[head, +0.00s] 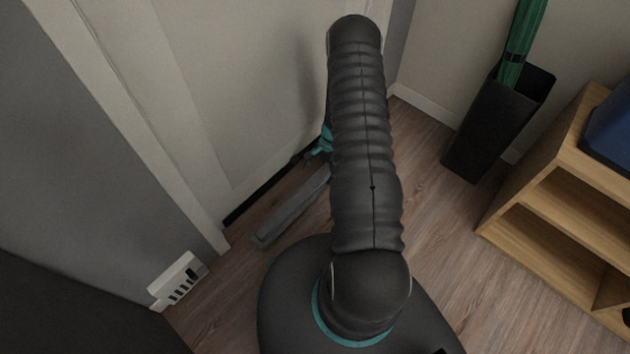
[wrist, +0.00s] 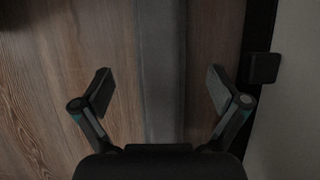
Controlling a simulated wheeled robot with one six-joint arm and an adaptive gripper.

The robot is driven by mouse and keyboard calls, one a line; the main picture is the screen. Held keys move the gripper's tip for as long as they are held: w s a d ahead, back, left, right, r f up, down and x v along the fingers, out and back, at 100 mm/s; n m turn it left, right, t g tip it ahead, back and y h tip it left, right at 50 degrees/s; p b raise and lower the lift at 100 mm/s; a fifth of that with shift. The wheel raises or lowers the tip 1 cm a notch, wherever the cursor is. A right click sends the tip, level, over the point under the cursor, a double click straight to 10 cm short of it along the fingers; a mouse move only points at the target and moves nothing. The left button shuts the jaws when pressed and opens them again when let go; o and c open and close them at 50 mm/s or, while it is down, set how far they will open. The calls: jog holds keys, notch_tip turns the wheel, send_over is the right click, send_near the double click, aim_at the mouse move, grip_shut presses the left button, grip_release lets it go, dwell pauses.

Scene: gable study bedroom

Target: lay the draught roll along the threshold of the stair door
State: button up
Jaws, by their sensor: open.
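The draught roll (head: 290,208) is a long grey bar lying on the wood floor, roughly parallel to the stair door (head: 240,90). A strip of bare floor separates it from the dark line at the door's foot (head: 265,187). My arm hides its far part in the head view. In the wrist view the roll (wrist: 160,40) runs up the middle of the picture. My gripper (wrist: 161,90) is open, with one finger to each side of the roll. I cannot tell how far the fingers are above the floor. The gripper is partly visible in the head view (head: 318,148).
A small black block (wrist: 264,68) sits at the door's dark edge in the wrist view. A white vented box (head: 178,281) stands by the left wall. A black bin (head: 490,125) with a green umbrella and a wooden shelf (head: 560,200) stand at right.

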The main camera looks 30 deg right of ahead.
jog(key=v, duration=0.6)
jog(key=a+r+n+t+h, duration=0.1)
jog(key=a+r+n, duration=0.3)
jog(key=r, duration=1.3)
jog(key=a+r+n+t+h, duration=0.25)
jog(key=a+r, duration=0.25)
jog(key=r, duration=1.1)
jog(key=s+a+r+n, duration=0.3)
jog(key=s+a+r, duration=0.4)
jog(key=r, duration=0.4)
jog(key=s+a+r+n+t, duration=0.1)
jog(key=s+r+n+t, duration=0.1)
jog(key=s, duration=0.5)
jog(key=s+a+r+n+t, duration=0.1)
jog(key=s+r, duration=0.3)
jog(key=s, duration=0.4)
jog(key=shift+s+a+n+t+h, duration=0.25)
jog(key=shift+a+n+t+h, duration=0.15)
jog(key=shift+n, duration=0.35)
jog(key=shift+a, duration=0.1)
